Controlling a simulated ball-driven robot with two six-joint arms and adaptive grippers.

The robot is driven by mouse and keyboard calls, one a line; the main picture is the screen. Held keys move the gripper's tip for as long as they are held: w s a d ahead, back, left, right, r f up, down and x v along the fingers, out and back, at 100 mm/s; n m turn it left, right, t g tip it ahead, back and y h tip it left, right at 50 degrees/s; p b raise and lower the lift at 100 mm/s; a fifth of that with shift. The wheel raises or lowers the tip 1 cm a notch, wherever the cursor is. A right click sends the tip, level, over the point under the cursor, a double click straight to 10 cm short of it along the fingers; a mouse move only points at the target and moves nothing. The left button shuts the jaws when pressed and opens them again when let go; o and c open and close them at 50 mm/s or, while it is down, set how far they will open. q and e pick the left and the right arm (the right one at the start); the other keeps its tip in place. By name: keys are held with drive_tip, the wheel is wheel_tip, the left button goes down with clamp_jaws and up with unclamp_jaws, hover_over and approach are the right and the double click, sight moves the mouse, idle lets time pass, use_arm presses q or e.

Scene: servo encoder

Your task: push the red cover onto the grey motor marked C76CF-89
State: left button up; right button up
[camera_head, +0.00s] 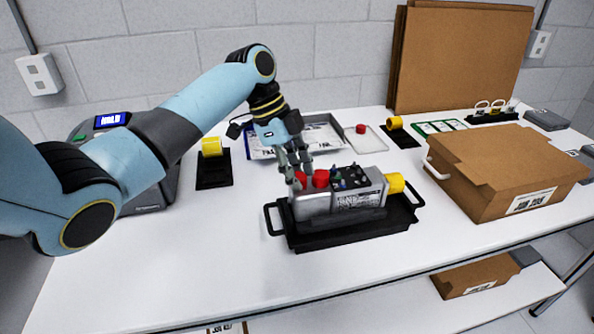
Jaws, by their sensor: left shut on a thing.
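The grey motor (340,200) sits in a black tray with handles (340,238) in the middle of the table. A label shows on its front, but I cannot read the text. A yellow cap (396,182) is on its right end. A red cover (299,181) is at the motor's left top, under my left gripper (294,170). The gripper points down and is shut on the red cover. I cannot tell whether the cover is seated. A second red piece (321,178) stands right beside it on the motor. My right gripper is not in view.
A grey tray (341,131) with papers lies behind the motor. A small red cap (361,129) rests on a pale tray. Yellow pieces on black stands are at left (211,147) and back right (394,122). A cardboard box (505,165) stands right. The front table is clear.

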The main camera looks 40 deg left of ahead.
use_arm(q)
drive_tip(key=shift+s+f, duration=0.1)
drive_tip(key=shift+f, duration=0.05)
drive_tip(key=o, duration=0.8)
wheel_tip(320, 180, up, 6)
drive_tip(key=p, duration=0.5)
drive_tip(key=shift+f, duration=0.1)
drive_tip(key=shift+f, duration=0.1)
drive_tip(key=shift+c, duration=0.3)
clamp_jaws()
